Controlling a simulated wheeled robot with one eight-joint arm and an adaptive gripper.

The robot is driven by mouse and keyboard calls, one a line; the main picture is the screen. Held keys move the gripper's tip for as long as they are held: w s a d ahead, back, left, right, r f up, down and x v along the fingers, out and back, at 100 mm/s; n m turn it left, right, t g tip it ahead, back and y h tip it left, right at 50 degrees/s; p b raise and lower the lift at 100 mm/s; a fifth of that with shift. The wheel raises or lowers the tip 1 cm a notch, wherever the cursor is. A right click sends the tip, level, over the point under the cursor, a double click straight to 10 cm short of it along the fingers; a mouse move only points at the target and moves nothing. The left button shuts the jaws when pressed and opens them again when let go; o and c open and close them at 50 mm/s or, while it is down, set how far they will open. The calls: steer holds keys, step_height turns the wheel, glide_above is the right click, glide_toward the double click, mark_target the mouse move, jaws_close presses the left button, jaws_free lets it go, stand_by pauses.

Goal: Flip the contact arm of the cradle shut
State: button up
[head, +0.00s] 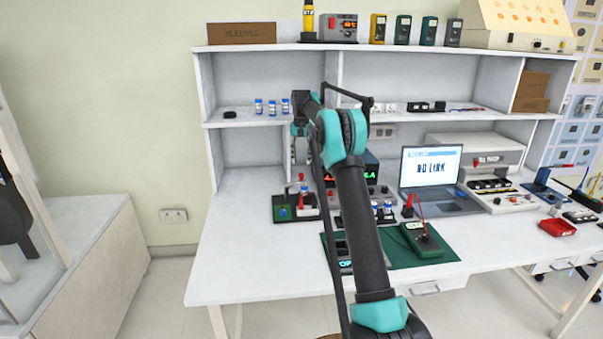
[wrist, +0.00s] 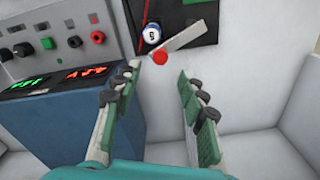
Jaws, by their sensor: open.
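The cradle (head: 283,217) is a dark board with a green part on the bench, left of centre in the head view; its dark edge (wrist: 197,12) shows at the top of the wrist view. A white and blue cell (wrist: 151,33) sits in it. The contact arm (wrist: 203,36) is a pale bar with a red knob (wrist: 159,57) at its end; it appears raised in the head view, where the knob (head: 301,177) stands above the board. My gripper (wrist: 158,72) is open and empty, with the knob ahead between its fingertips. It also shows above the cradle in the head view (head: 301,158).
A blue-sided meter box (wrist: 60,110) with lit digits stands close left of my gripper. A laptop (head: 430,175) and a green mat (head: 395,255) are to the right. Bare bench lies left of the cradle.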

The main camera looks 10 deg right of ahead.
step_height(320, 180, down, 7)
steer(key=shift+r, duration=0.1)
steer(key=shift+c, duration=0.5)
jaws_close()
